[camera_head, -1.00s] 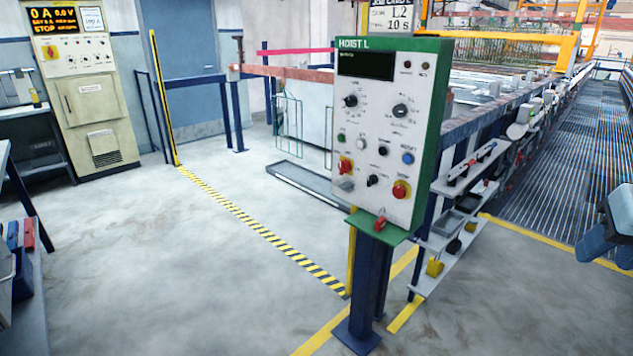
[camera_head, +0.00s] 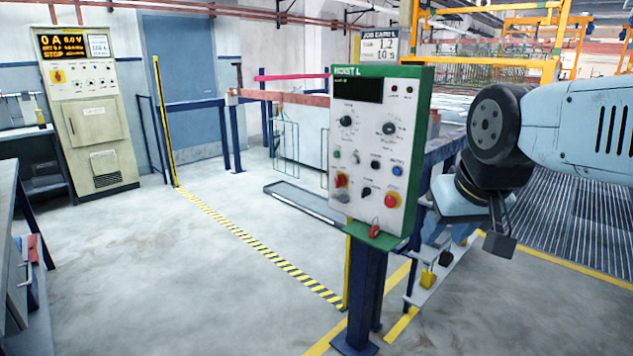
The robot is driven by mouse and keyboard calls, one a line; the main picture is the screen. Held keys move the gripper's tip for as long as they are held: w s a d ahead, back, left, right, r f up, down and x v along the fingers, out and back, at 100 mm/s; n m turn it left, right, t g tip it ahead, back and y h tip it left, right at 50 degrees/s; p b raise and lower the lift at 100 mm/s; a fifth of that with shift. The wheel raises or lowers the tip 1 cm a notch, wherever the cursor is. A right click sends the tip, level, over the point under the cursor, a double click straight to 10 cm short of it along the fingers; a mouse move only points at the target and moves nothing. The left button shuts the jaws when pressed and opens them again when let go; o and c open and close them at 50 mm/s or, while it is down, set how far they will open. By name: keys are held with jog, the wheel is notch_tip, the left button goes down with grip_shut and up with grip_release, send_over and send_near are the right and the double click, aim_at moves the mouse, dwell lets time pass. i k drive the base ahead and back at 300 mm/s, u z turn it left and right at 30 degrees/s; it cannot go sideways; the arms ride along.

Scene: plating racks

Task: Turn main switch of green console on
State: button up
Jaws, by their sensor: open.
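The green console (camera_head: 421,150), labelled HOIST L, stands on a dark blue post in the middle of the view. Its white front panel carries a dark display, several knobs and buttons. My gripper (camera_head: 482,230) is to the right of the console, open and apart from the panel. One dark finger shows; the rest is partly hidden by the hand.
A red emergency button (camera_head: 391,200) is at the panel's lower right, and a red padlock-like item (camera_head: 375,231) is below the panel. A beige cabinet (camera_head: 96,125) stands far left. Shelves with small items are behind the post. The floor (camera_head: 190,270) left of the console is clear.

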aim_at(340, 180)
jog(key=u, duration=0.05)
jog(key=i, duration=1.25)
jog(key=z, duration=0.4)
